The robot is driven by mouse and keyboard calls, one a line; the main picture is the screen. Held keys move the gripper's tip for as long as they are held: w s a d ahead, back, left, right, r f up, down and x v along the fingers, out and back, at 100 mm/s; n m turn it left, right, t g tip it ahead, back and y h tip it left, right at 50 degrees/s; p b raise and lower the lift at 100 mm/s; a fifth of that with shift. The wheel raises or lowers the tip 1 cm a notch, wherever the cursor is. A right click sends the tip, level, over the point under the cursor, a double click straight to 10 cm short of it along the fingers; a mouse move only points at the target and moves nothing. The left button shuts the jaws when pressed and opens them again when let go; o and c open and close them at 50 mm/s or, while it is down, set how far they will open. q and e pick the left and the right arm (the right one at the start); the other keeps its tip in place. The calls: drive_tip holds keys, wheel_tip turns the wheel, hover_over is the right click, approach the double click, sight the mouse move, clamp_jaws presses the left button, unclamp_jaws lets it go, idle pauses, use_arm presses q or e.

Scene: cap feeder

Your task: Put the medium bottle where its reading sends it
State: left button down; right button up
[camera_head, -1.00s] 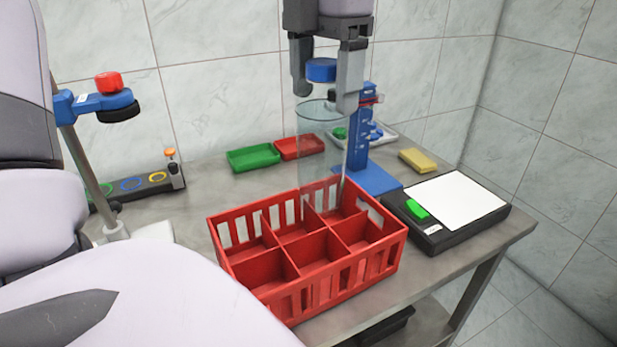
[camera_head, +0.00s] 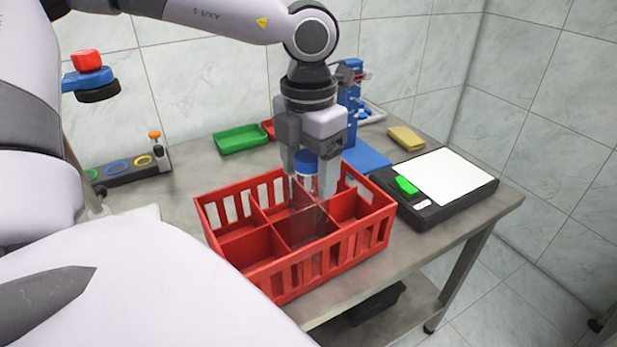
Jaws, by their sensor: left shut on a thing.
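My left gripper (camera_head: 315,185) points straight down over the red crate (camera_head: 322,268) and is shut on the blue cap (camera_head: 305,162) of a clear bottle (camera_head: 307,217). The bottle is upright, and its lower part is down among the crate's dividers, around the middle compartments. I cannot tell whether its base touches the crate floor. The other compartments look empty. A black scale (camera_head: 432,213) with a white plate (camera_head: 452,172) and a green display or button (camera_head: 406,186) stands right of the crate; its reading is not legible. My right gripper is not in view.
A blue stand (camera_head: 366,158) is behind the crate, partly hidden by my gripper. Green (camera_head: 241,138) and red (camera_head: 268,128) trays and a yellow block (camera_head: 406,138) lie at the back. A ring-marked rack (camera_head: 125,168) is at left.

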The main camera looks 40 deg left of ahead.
use_arm(q)
drive_tip(key=shift+f, duration=1.6)
drive_tip(key=shift+c, duration=0.3)
unclamp_jaws()
wheel_tip(320, 180, up, 12)
drive_tip(key=shift+r+p, duration=0.1)
drive_tip(key=shift+p, duration=0.2)
